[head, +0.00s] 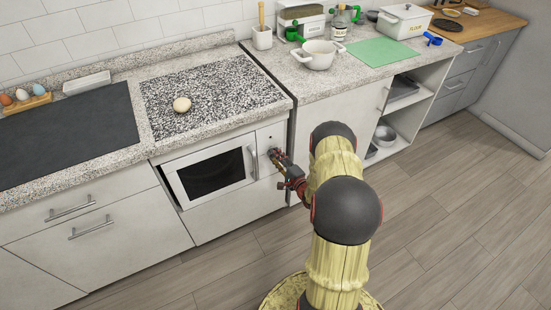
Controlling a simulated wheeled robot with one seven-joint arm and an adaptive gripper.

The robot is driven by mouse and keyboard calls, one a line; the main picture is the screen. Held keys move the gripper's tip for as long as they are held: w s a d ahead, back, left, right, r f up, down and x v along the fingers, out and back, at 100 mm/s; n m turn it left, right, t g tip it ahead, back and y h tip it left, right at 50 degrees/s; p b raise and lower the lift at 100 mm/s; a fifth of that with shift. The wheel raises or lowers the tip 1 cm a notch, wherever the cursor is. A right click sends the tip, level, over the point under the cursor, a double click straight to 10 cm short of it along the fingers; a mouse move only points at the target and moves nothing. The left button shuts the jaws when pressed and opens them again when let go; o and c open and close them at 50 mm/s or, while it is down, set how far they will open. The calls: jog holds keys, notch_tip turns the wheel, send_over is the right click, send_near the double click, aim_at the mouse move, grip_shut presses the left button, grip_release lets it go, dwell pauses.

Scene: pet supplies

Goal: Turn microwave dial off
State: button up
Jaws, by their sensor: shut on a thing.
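The white microwave (213,171) is built in under the counter, with a dark window and a vertical handle on the right of its door. Its door looks shut. My gripper (274,155) is at the control panel (264,138) on the microwave's right side. It is shut on the dial there. The dial is mostly hidden by the fingers, and its setting cannot be read. My arm reaches in from the lower right.
A white pot (318,54) and a green mat (380,52) are on the right counter. An open shelf (408,112) is below it. The wooden floor (440,220) in front is clear.

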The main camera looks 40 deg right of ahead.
jog(key=n, duration=0.5)
jog(key=n+h, duration=0.1)
jog(key=n, duration=0.4)
jog(key=shift+a+f+g, duration=0.1)
jog(key=shift+a+g, duration=0.05)
jog(key=shift+g, duration=0.25)
dwell(0.3)
jog(key=o, duration=1.2)
jog(key=shift+c, duration=0.2)
jog(key=v, duration=1.2)
